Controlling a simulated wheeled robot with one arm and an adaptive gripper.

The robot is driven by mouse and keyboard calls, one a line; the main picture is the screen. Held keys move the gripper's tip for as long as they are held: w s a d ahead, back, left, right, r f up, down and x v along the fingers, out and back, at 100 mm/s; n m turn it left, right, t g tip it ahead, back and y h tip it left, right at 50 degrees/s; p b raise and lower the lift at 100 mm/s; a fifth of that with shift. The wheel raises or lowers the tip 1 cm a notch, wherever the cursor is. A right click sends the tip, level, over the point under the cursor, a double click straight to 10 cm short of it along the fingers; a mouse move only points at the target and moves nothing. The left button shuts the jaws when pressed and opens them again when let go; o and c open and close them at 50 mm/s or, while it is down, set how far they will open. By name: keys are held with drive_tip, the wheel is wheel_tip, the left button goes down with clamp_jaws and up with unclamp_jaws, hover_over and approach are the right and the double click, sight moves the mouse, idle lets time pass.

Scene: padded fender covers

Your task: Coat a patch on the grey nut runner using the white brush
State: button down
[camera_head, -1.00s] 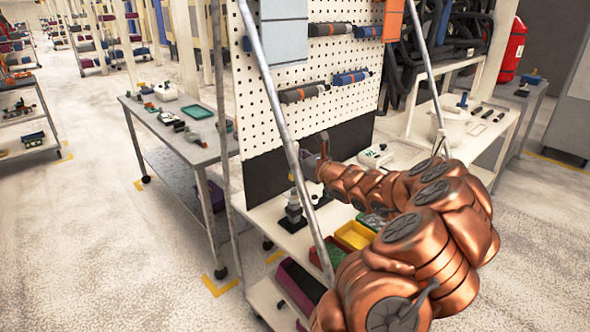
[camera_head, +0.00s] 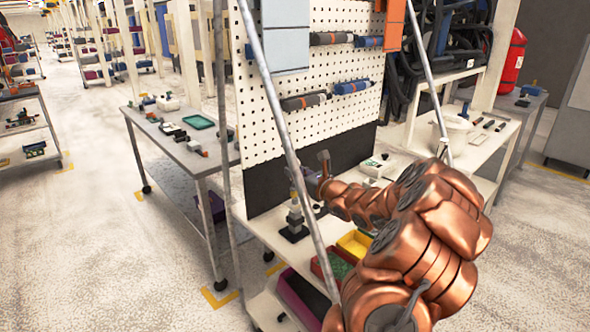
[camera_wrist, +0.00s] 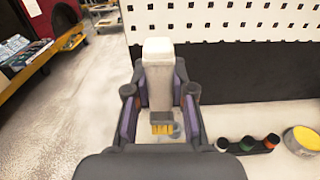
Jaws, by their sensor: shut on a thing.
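The white brush (camera_wrist: 158,65) is held between the two fingers of my gripper (camera_wrist: 160,105) in the wrist view. Its yellow bristles (camera_wrist: 162,128) point toward the bottom of that picture. In the head view my gripper (camera_head: 308,182) is above the white bench in front of the pegboard, close to a grey upright thing (camera_head: 295,215) on a dark base. This may be the grey nut runner, but I cannot be sure. In the wrist view a small greyish shape (camera_wrist: 177,132) shows partly behind the bristles. I cannot tell whether the bristles touch it.
The pegboard (camera_head: 270,118) with rolled covers stands behind the bench. Red (camera_head: 318,268) and yellow (camera_head: 355,243) bins lie near my arm. A holder with coloured round tops (camera_wrist: 250,146) and a yellow round thing (camera_wrist: 303,138) are right of my gripper. A grey side table (camera_head: 215,160) stands left.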

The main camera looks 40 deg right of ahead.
drive_tip(key=shift+f+b, duration=0.95)
drive_tip(key=shift+f, duration=1.05)
drive_tip(key=shift+d+f, duration=0.15)
drive_tip(key=shift+f, duration=0.1)
drive_tip(key=shift+d+r+p, duration=0.1)
drive_tip(key=shift+d+p, duration=0.3)
drive_tip(key=shift+p, duration=0.3)
drive_tip(key=d+p, duration=0.2)
drive_tip(key=d, duration=0.1)
drive_tip(key=shift+f, duration=0.25)
drive_tip(key=shift+a+f+b, duration=0.15)
drive_tip(key=shift+a+b, duration=1.45)
drive_tip(key=shift+a, duration=0.4)
wheel_tip(320, 180, up, 3)
drive_tip(key=shift+a+r+p, duration=0.1)
drive_tip(key=shift+a+p, duration=0.05)
drive_tip(key=shift+p, duration=0.55)
drive_tip(key=shift+r+p, duration=1.35)
drive_tip(key=shift+r, duration=1.25)
